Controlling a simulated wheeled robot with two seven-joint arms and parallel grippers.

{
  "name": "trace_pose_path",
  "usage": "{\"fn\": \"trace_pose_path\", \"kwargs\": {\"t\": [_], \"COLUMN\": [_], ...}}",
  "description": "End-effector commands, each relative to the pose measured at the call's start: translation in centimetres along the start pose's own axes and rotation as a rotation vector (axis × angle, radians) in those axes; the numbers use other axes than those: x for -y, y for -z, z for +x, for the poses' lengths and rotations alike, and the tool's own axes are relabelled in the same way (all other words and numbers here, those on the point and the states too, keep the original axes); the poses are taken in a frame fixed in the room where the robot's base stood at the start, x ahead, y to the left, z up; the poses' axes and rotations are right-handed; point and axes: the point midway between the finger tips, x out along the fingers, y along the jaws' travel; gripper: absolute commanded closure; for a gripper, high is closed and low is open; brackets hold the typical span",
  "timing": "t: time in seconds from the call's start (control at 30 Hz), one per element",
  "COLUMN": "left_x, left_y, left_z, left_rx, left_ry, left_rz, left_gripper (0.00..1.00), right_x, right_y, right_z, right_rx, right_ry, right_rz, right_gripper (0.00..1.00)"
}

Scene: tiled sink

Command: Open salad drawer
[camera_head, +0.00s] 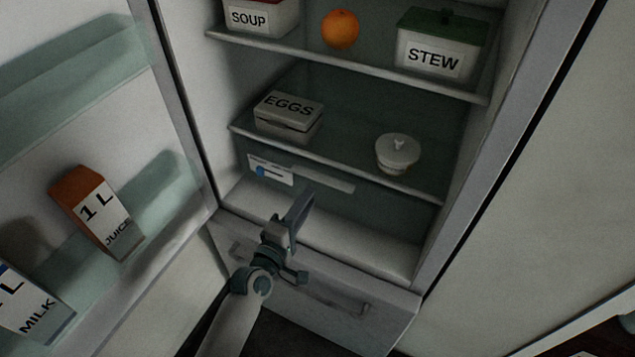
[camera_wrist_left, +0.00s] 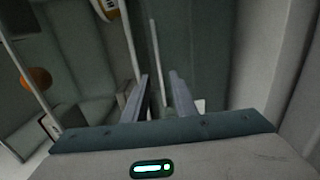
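The salad drawer (camera_head: 380,212) is the dark see-through bin under the lowest shelf of the open fridge. It looks shut. A pale handle strip (camera_head: 325,180) runs along its upper front, with a small label (camera_head: 270,170) at its left. My left gripper (camera_head: 300,208) is in front of the drawer, below the handle strip in the head view; whether it touches the drawer cannot be told. In the left wrist view its two fingers (camera_wrist_left: 161,93) are apart with nothing held, and a pale strip (camera_wrist_left: 156,55), apparently the handle, lies ahead between them. My right gripper is not in view.
The fridge door (camera_head: 120,170) stands open at the left, holding a juice carton (camera_head: 98,212) and a milk carton (camera_head: 32,308). An egg box (camera_head: 288,117) and a lidded white bowl (camera_head: 397,152) sit on the shelf above the drawer. A lower handled front (camera_head: 335,285) is beneath.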

Motion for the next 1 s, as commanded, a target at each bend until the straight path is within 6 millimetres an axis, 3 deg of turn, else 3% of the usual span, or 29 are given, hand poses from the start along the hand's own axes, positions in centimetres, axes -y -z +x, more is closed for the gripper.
{"fn": "trace_pose_path", "kwargs": {"t": [0.23, 0.4, 0.83, 0.93, 1.0], "left_x": [-0.1, -0.1, 0.0, 0.0, 0.0], "left_y": [0.0, 0.0, -0.1, 0.0, 0.0], "left_z": [4.2, 5.7, 6.3, 6.3, 6.3], "left_rx": [0.001, 0.0, 0.0, 0.0, 0.0], "left_ry": [-0.001, -0.001, 0.0, 0.0, 0.0], "left_rz": [0.0, 0.0, 0.0, 0.0, 0.0], "left_gripper": [0.75, 0.75, 0.75, 0.99, 1.0], "right_x": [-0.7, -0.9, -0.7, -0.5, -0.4], "right_y": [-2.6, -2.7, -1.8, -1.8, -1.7], "right_z": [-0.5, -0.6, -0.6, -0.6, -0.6], "right_rx": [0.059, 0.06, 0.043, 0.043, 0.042], "right_ry": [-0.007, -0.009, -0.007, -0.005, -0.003], "right_rz": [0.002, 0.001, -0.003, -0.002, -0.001], "right_gripper": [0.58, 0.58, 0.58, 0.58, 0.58]}}
